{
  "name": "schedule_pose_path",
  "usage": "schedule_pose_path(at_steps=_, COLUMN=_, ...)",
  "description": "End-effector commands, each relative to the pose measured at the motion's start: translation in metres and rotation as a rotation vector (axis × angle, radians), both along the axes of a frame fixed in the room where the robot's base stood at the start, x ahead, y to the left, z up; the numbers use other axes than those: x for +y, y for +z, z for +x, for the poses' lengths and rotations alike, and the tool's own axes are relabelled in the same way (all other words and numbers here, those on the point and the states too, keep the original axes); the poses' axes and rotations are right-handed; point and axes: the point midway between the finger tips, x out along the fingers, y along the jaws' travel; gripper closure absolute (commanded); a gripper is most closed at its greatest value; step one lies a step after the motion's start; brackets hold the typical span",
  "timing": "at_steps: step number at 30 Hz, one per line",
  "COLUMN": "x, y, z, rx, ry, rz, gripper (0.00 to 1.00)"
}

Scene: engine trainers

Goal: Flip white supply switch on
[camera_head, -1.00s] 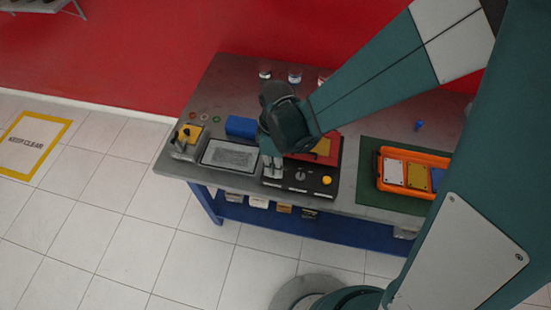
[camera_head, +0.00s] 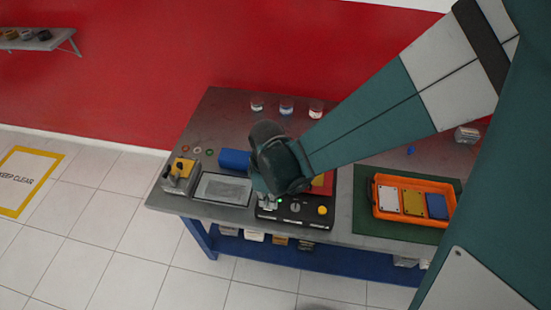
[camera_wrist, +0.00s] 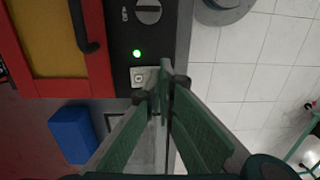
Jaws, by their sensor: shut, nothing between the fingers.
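The white supply switch (camera_wrist: 140,76) is a small pale square on the black control panel (camera_wrist: 121,23). In the wrist view a round green light (camera_wrist: 137,53) glows beside it. My gripper (camera_wrist: 165,78) is shut and empty, its fingertips right at the switch and partly covering it. I cannot tell whether they touch it. In the head view the fingertips (camera_head: 268,203) are at the left end of the panel (camera_head: 305,218), and the green light (camera_head: 280,200) shows just beside them. The switch itself is hidden or too small there.
A dark knob (camera_wrist: 148,11) and, in the head view, a yellow button (camera_head: 322,210) are on the panel. A grey-framed tablet (camera_head: 223,189) and a blue block (camera_head: 234,159) lie left. An orange tray (camera_head: 415,215) stands right. Glasses (camera_head: 286,107) stand behind.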

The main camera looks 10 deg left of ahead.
Motion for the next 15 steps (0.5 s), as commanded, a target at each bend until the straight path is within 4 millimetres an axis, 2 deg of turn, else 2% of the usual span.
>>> schedule_pose_path(at_steps=15, x=-0.0001, y=0.0027, z=0.0054, rx=0.000, ry=0.000, rz=0.000, gripper=1.00)
